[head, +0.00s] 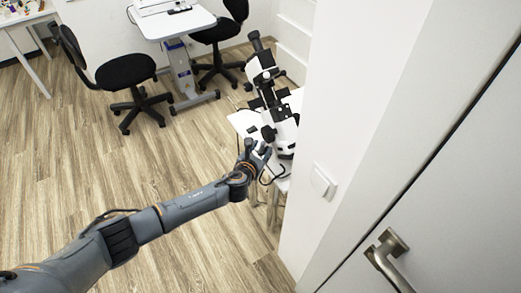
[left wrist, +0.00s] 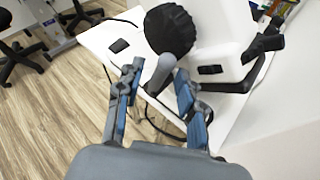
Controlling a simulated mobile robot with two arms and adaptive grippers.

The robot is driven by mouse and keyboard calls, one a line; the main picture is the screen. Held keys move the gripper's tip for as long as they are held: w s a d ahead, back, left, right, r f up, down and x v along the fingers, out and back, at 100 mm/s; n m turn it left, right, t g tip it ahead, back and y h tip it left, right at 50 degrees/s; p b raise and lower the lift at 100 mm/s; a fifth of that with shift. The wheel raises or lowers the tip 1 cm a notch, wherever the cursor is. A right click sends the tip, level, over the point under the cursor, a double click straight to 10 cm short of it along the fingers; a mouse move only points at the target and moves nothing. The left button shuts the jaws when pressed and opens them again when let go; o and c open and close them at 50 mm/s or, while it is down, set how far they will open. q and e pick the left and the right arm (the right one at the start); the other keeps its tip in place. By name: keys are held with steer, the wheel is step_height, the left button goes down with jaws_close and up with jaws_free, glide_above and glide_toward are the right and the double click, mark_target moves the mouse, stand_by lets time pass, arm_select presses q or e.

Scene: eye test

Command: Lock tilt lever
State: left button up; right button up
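A white and black eye-test instrument (head: 283,130) stands on a small white table beside the wall. In the left wrist view, a short grey rod with a rounded end (left wrist: 162,68) sits just below a black ribbed knob (left wrist: 170,30). The rod may be the tilt lever; I cannot tell for sure. My left gripper (head: 258,152) is at the near side of the instrument. In the left wrist view my left gripper (left wrist: 157,74) is open, with a fingertip on each side of the rod and gaps visible. My right gripper is not in view.
The white table top (left wrist: 105,38) carries a small dark item (left wrist: 119,46). A dark cable (left wrist: 165,125) hangs near the right finger. A white wall with a switch (head: 322,182) and a door handle (head: 387,256) are at right. Black chairs (head: 126,72) stand behind; the left floor is clear.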

arm_select(q)
jaws_close()
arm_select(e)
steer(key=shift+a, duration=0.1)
